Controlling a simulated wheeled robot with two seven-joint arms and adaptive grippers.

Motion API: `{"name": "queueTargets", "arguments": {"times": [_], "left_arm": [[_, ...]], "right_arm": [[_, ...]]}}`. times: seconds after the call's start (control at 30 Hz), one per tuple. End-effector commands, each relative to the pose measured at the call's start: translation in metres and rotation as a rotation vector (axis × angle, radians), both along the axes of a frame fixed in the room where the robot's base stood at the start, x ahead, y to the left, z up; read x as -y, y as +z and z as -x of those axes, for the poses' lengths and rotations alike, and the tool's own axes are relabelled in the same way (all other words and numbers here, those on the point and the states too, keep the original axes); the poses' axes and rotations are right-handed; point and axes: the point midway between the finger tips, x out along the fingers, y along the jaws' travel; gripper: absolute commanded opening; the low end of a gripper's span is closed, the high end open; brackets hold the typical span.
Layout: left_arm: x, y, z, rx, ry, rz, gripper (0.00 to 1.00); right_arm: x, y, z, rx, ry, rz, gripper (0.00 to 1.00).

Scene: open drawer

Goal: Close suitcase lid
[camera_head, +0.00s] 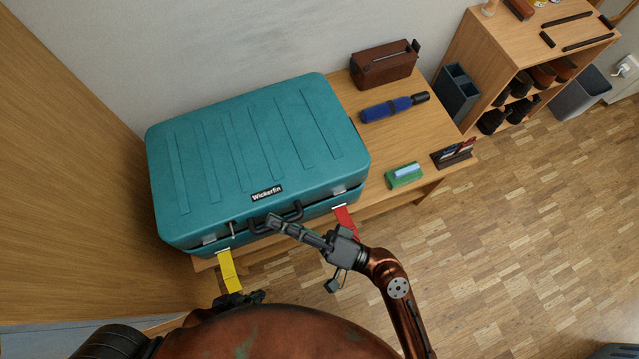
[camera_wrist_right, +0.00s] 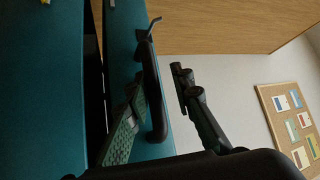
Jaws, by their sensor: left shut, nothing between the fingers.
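The teal suitcase (camera_head: 250,150) lies on the wooden table with its lid down over the base. A narrow dark gap shows between lid and base along the front, also in the right wrist view. The black handle (camera_head: 287,215) is on the front; it also shows in the right wrist view (camera_wrist_right: 154,95). My right gripper (camera_head: 272,222) is at the handle, its fingers apart, one on each side of the handle in the wrist view; firm contact cannot be told. My left gripper (camera_head: 258,297) is shut and empty below the yellow strap (camera_head: 229,271), partly hidden by my body.
A red strap (camera_head: 346,221) hangs at the front right. On the table's right are a brown case (camera_head: 384,65), a blue bottle-like object (camera_head: 388,109), a green box (camera_head: 404,176) and a dark card holder (camera_head: 453,158). A wooden panel (camera_head: 65,150) closes off the left.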

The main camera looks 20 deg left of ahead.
Motion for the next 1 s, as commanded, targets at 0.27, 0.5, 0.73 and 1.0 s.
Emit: {"name": "queueTargets", "arguments": {"times": [0.27,0.5,0.73,1.0], "left_arm": [[0.0,0.0,0.0,0.0,0.0,0.0,0.0],[0.0,0.0,0.0,0.0,0.0,0.0,0.0],[0.0,0.0,0.0,0.0,0.0,0.0,0.0],[0.0,0.0,0.0,0.0,0.0,0.0,0.0]], "right_arm": [[0.054,-0.016,0.001,0.0,-0.007,0.003,0.18],[0.093,-0.028,0.003,-0.001,-0.003,0.001,0.18],[0.108,-0.033,0.004,0.0,-0.002,-0.001,0.18],[0.109,-0.033,0.004,0.001,-0.001,0.0,0.18]]}}
